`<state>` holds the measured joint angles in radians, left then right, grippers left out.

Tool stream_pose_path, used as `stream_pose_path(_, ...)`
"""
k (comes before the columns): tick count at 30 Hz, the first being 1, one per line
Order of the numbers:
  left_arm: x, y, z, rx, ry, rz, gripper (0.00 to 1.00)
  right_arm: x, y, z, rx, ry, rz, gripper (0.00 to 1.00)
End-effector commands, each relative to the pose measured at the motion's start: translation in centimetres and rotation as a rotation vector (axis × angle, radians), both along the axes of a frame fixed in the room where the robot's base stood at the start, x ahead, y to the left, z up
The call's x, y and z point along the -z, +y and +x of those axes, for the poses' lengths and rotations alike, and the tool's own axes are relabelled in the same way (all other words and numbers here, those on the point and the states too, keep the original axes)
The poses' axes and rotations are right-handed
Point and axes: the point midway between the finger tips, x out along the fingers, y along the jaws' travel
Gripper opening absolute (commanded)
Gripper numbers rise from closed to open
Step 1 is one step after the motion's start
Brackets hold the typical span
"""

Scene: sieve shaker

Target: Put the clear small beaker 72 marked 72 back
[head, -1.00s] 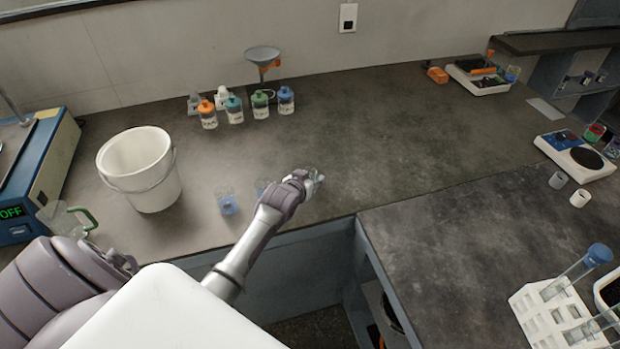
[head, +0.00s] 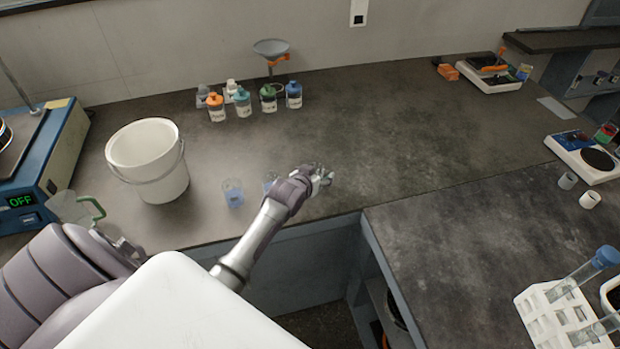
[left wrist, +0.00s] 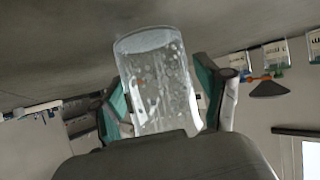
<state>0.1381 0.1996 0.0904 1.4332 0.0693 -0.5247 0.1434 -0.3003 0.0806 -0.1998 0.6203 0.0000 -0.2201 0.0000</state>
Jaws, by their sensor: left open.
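A clear small beaker (left wrist: 160,88) stands between the two fingers of my left gripper (left wrist: 160,80) in the left wrist view, its round base against the dark counter. The fingers are apart on either side of it. No number can be read on it. In the head view my left gripper (head: 323,178) is low over the counter near its front edge, and the beaker at its fingers is too small to make out clearly. Another clear beaker with a bluish bottom (head: 233,193) stands to the left. One more (head: 268,183) is partly hidden behind my left arm. My right gripper is out of view.
A white bucket (head: 148,160) stands at the left beside a blue device reading OFF (head: 38,165) and a glass jug (head: 72,208). Several capped bottles (head: 243,103) and a funnel (head: 271,48) stand at the back. The counter's middle (head: 410,120) is clear.

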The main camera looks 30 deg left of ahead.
Motion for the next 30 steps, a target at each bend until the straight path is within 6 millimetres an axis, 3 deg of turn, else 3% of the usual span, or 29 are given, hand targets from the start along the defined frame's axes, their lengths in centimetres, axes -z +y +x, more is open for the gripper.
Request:
stream_pose_path(15, -4.4, -1.5, -8.2, 0.000, 0.002, -0.001, 0.75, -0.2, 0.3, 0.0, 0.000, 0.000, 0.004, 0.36)
stream_pose_path(21, -5.3, -1.8, -9.7, 0.000, 0.001, -0.001, 0.75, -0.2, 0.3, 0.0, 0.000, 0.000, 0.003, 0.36)
stream_pose_path(30, -5.4, -1.8, -10.0, -0.001, 0.002, -0.001, 0.75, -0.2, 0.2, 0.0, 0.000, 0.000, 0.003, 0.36)
